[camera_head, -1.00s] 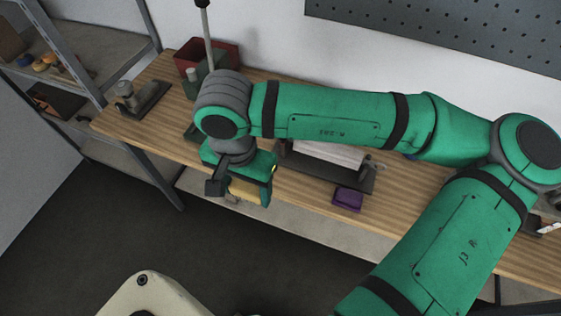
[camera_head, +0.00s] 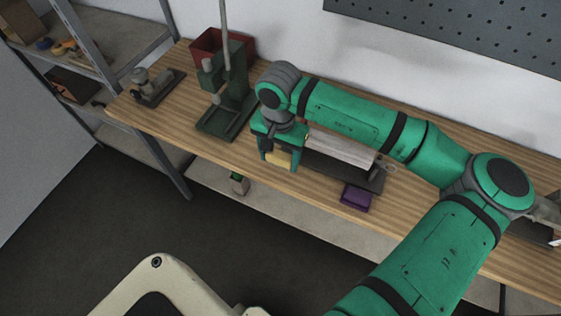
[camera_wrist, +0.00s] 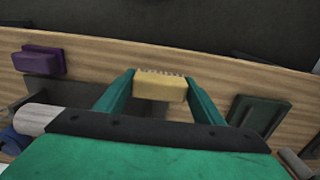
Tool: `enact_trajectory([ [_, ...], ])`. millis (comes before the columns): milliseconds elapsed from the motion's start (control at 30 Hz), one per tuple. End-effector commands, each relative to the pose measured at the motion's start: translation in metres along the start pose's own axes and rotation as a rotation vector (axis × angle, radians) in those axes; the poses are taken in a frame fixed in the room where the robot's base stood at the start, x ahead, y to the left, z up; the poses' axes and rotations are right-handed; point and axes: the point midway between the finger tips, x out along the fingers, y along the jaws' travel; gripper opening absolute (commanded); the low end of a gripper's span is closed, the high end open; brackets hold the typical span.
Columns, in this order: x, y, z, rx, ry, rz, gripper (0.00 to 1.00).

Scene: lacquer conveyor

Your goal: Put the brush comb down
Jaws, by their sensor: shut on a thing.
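The brush comb (camera_wrist: 161,86) is a small yellow block with a row of dark teeth along one edge. My gripper (camera_wrist: 160,92) is shut on it, one green finger at each side in the wrist view. In the head view my gripper (camera_head: 280,158) points down over the front part of the wooden bench (camera_head: 230,150), and the yellow comb (camera_head: 278,158) shows between its fingers. I cannot tell whether the comb touches the bench top.
A purple block (camera_head: 356,197) lies near the bench's front edge. A dark fixture with a pale roller (camera_head: 340,148) stands just right of my gripper. A green press (camera_head: 230,105) stands left, before a red bin (camera_head: 207,42). A small grey vise (camera_head: 152,84) is farther left.

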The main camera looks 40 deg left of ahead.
Motion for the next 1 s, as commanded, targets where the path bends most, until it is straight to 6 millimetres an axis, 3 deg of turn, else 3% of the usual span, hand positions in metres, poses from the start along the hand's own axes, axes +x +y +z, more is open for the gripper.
enact_trajectory([
  [333, 0.038, 0.000, -0.006, 0.001, -0.002, 0.000, 0.38],
  [733, 0.042, 0.000, -0.007, 0.001, 0.000, 0.000, 0.38],
  [767, 0.042, 0.000, -0.007, 0.001, 0.000, 0.000, 0.69],
  [800, 0.042, 0.000, -0.007, 0.001, 0.000, 0.000, 0.79],
  [1000, 0.042, 0.000, -0.007, 0.001, 0.000, 0.000, 0.81],
])
